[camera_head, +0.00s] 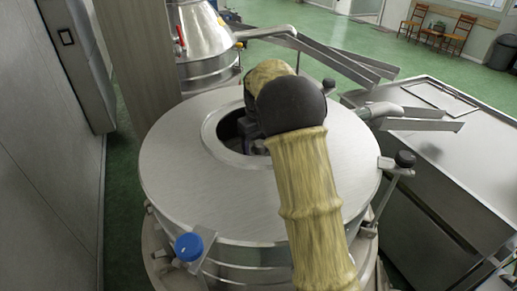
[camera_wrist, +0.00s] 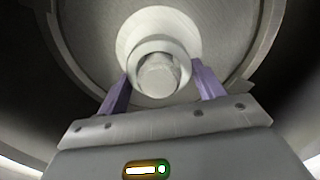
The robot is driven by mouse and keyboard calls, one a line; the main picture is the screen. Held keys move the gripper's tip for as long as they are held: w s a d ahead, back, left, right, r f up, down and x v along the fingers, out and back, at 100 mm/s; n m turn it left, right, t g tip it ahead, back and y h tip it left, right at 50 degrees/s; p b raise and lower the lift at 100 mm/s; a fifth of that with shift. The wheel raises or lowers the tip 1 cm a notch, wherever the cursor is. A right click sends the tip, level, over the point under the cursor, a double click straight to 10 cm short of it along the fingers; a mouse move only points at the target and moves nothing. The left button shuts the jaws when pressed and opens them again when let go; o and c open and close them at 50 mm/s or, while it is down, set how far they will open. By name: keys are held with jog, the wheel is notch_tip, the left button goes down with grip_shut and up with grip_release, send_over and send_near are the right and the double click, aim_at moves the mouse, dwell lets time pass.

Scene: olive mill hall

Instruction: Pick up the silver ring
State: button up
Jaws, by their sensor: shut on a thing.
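In the wrist view, a pale silver ring (camera_wrist: 135,62) sits around a rounded metal knob (camera_wrist: 160,74) in the middle of a steel bowl. My gripper (camera_wrist: 161,70) has one purple finger on each side of the ring and is shut on it. I cannot tell whether the ring is clear of the metal beneath it. In the head view, my gripper is inside the round opening of the steel machine lid (camera_head: 195,170). My arm covers the ring in that view.
A blue knob (camera_head: 189,247) and a black knob (camera_head: 404,159) stand at the lid's edge. A second steel machine (camera_head: 205,35) is behind, and a steel tank (camera_head: 440,160) is at right.

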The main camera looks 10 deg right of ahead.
notch_tip(320, 180, up, 16)
jog(key=shift+r+b, duration=0.15)
jog(key=shift+b, duration=0.8)
jog(key=c, duration=0.4)
jog(key=shift+o, duration=0.2)
jog(key=shift+r, duration=0.6)
